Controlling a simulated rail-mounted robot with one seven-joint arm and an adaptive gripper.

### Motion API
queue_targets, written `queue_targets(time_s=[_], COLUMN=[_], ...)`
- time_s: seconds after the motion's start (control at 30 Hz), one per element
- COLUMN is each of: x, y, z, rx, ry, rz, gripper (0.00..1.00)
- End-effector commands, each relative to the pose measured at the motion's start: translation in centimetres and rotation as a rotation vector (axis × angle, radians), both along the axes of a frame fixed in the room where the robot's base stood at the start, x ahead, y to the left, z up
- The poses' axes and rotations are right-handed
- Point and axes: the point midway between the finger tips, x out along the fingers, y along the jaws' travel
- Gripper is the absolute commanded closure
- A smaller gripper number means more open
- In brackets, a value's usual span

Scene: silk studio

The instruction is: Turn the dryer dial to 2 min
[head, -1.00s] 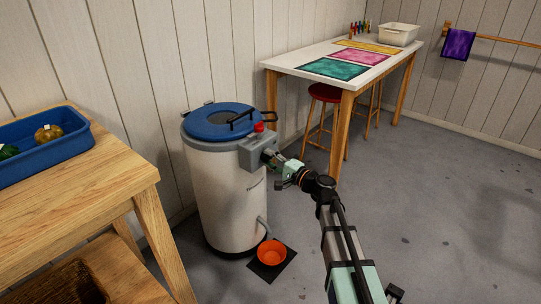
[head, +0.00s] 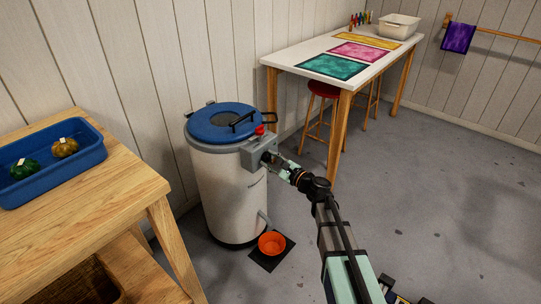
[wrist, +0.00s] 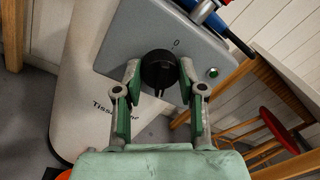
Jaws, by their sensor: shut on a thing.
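The dryer (head: 228,190) is a pale upright cylinder with a blue lid (head: 222,122). Its grey control box (head: 257,147) faces my arm. In the wrist view the black dial (wrist: 159,70) sits on the grey panel (wrist: 140,30), with a "0" mark above it. My gripper (wrist: 159,82) is shut on the dial, one green-padded finger on each side. In the head view my gripper (head: 271,158) is at the control box and hides most of the dial. No "2 min" mark is readable.
A green-lit button (wrist: 212,72) is right of the dial. A wooden table (head: 100,180) with a blue tray (head: 85,160) is at left. A white table (head: 312,60) and red stool (head: 323,88) stand behind.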

Motion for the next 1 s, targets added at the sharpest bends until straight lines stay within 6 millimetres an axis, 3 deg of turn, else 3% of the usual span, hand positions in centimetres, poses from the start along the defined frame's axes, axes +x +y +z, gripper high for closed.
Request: queue_targets(time_s=[0.3, 0.8, 0.83, 0.87, 0.9, 1.0], x=[0.16, 0.15, 0.14, 0.14, 0.13, 0.1], y=[0.14, 0.14, 0.14, 0.14, 0.13, 0.09], z=[0.27, 0.17, 0.17, 0.17, 0.16, 0.13], rx=[0.069, 0.08, 0.08, 0.08, 0.08, 0.078], ry=[0.092, 0.106, 0.106, 0.107, 0.107, 0.106], rz=[0.001, 0.002, 0.002, 0.002, 0.002, 0.002], gripper=[0.95, 0.95, 0.53, 0.43, 0.35, 0.35])
